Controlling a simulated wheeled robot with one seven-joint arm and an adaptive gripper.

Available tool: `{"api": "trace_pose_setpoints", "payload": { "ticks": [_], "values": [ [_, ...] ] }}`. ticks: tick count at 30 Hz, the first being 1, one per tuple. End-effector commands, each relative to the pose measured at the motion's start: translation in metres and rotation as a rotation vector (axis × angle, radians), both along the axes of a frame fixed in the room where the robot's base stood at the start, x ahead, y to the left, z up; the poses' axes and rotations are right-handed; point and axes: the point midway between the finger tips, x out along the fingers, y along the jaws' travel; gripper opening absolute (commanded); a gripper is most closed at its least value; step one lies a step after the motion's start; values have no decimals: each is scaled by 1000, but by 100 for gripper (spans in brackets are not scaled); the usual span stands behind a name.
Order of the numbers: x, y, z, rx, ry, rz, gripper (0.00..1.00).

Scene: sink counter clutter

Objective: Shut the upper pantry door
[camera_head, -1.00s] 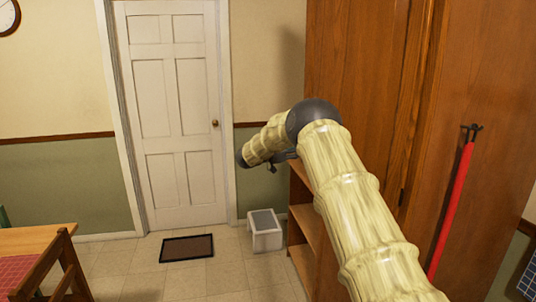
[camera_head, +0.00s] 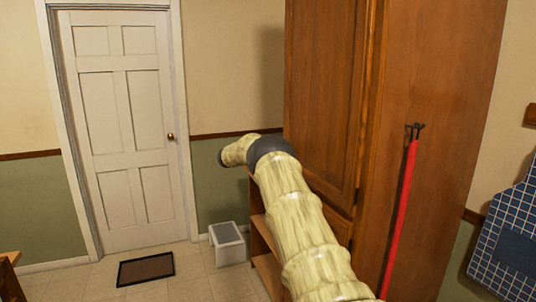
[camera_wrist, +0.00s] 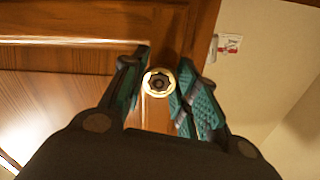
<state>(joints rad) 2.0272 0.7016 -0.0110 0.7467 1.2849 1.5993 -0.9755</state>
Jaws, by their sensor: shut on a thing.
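The upper pantry door (camera_head: 322,95) is brown panelled wood on the front of the tall pantry cabinet (camera_head: 440,110), right of centre in the head view. The head view does not clearly show whether it is flush with the cabinet. In the wrist view, the door's panel and frame (camera_wrist: 65,85) fill the left side. A round knob with a gold-coloured rim (camera_wrist: 158,82) sits between the teal fingers of my gripper (camera_wrist: 160,88), which is shut on it. My gripper is hidden in the head view, behind the far end of my arm.
Open wooden shelves (camera_head: 265,235) stand low beside the arm. A red-handled tool (camera_head: 402,215) hangs on the cabinet side. A white bin (camera_head: 228,243) and a dark mat (camera_head: 146,269) lie on the floor near the white room door (camera_head: 125,125). Tiled floor around them is clear.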

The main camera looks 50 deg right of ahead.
Motion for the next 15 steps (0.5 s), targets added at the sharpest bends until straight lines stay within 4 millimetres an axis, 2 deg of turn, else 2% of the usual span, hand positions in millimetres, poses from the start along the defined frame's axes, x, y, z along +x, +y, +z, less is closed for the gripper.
{"api": "trace_pose_setpoints", "payload": {
  "ticks": [11, 12, 15],
  "values": [
    [-8, -9, 5, -7, -1, -7, 0],
    [-8, -9, 5, -8, -2, -7, 31],
    [-7, -8, 5, -7, -2, -7, 50]
  ]
}}
